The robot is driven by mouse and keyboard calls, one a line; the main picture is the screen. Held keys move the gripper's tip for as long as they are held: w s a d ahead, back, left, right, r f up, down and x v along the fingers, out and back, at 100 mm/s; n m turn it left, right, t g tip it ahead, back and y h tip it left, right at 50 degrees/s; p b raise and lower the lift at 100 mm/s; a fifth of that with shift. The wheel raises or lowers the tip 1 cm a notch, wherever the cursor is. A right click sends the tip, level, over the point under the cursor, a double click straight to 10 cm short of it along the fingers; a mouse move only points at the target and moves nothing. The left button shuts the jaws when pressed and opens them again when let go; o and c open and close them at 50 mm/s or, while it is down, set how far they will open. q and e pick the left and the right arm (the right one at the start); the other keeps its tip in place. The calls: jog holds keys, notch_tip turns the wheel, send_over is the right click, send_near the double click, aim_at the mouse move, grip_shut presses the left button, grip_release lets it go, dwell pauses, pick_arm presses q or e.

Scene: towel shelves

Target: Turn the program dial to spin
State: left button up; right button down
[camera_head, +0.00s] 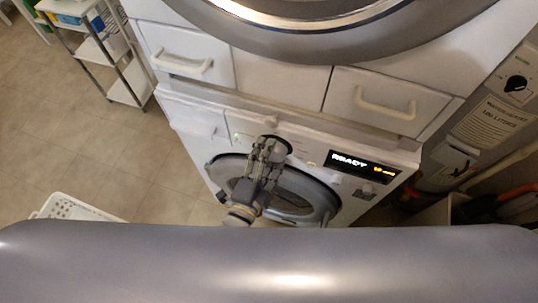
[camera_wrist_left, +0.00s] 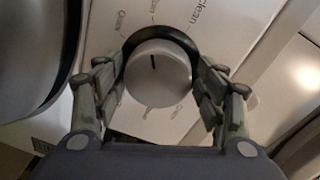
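The program dial (camera_wrist_left: 158,80) is a round, light grey knob in a dark ring on the white washing machine (camera_head: 375,205). Its black mark points to the top of the left wrist view. Labels around it include "Quick" and "Clean"; others are cut off or too small to read. My left gripper (camera_wrist_left: 156,82) is open, with one finger on each side of the dial. I cannot tell whether the fingers touch it. In the head view the left gripper (camera_head: 268,149) is at the machine's front panel and covers most of the dial. My right gripper is not in view.
The display (camera_head: 358,166) reads "READY". The round door (camera_head: 312,190) is below the panel. White drawers (camera_head: 370,98) with handles and another round door (camera_head: 300,28) are above. A shelf rack (camera_head: 95,45) stands left, a white basket (camera_head: 75,209) lower left. Floor between is clear.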

pick_arm(q)
jog(key=shift+s, duration=0.1)
dwell(0.3)
jog(key=v, duration=1.1)
jog(key=shift+s, duration=0.4)
jog(key=shift+a, duration=0.15)
jog(key=s+a+f+n+g+y, duration=0.1)
jog(key=s+a+f+n+g, duration=0.15)
jog(key=f, duration=0.75)
jog(key=s+a+f+n+g+y, duration=0.1)
jog(key=s+a+f+n+g, duration=0.15)
jog(key=f, duration=0.65)
jog(key=s+a+f+n+g+y, duration=0.1)
jog(key=a+f+n+g, duration=0.15)
jog(key=f, duration=0.75)
jog(key=s+a+f+n+g+y, duration=0.1)
jog(key=s+a+f+n+g, duration=0.3)
jog(key=s+f, duration=0.3)
jog(key=s+a+f+n+g+y, duration=0.2)
jog(key=s+a+f+n+g, duration=0.1)
jog(key=s+a+f, duration=0.4)
jog(key=shift+s+f+n+g+y+b, duration=0.35)
jog(key=shift+s+f+n+b, duration=0.1)
jog(key=shift+s+f+n, duration=0.4)
